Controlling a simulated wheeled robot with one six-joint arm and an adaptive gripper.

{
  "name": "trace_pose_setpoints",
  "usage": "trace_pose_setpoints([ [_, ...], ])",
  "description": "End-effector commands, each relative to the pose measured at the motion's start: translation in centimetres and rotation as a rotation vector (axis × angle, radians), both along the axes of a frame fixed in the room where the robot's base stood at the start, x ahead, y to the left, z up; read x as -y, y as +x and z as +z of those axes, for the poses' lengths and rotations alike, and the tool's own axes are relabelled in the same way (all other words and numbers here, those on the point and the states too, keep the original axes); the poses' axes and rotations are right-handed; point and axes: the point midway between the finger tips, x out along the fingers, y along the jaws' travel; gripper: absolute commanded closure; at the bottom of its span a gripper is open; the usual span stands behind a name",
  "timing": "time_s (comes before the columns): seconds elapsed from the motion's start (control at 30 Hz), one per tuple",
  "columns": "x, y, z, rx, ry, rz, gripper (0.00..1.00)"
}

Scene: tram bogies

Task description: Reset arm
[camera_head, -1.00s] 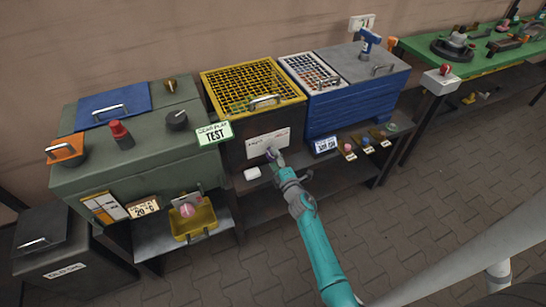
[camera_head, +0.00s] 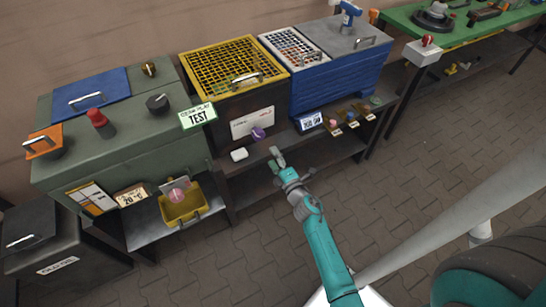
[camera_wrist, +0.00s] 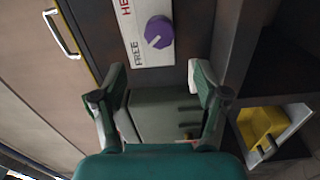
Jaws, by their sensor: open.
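My teal arm reaches up from the lower right in the head view, and my gripper (camera_head: 277,156) is open and empty in front of the dark heater unit's lower shelf. In the wrist view my gripper's two fingers (camera_wrist: 158,98) are spread apart with nothing between them. The purple knob (camera_head: 258,134) sits on the white label panel just beyond the fingertips; it also shows in the wrist view (camera_wrist: 159,32) with the words FREE and part of HE beside it. The gripper is apart from the knob.
A yellow grid-topped unit (camera_head: 186,60) and a blue unit (camera_head: 318,90) stand behind. A green test box (camera_head: 110,150) is at left, with a yellow tray (camera_head: 168,213) below it. A small white block (camera_head: 239,155) lies on the shelf.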

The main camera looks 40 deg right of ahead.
Motion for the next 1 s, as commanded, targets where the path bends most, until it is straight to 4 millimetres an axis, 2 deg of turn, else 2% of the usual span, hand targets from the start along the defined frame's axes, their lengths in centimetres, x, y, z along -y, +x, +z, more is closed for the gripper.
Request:
trace_pose_setpoints([
  [0.33,0.0,0.0,0.0,0.000,0.001,0.000,0.27],
  [0.47,-1.2,-0.9,-0.2,0.006,0.035,0.007,0.27],
  [0.57,-3.6,-3.0,-0.6,0.018,0.106,0.022,0.27],
  [0.77,-9.6,-9.2,-0.5,0.050,0.328,0.054,0.27],
  [1.0,-15.3,-17.1,1.2,0.071,0.604,0.082,0.27],
])
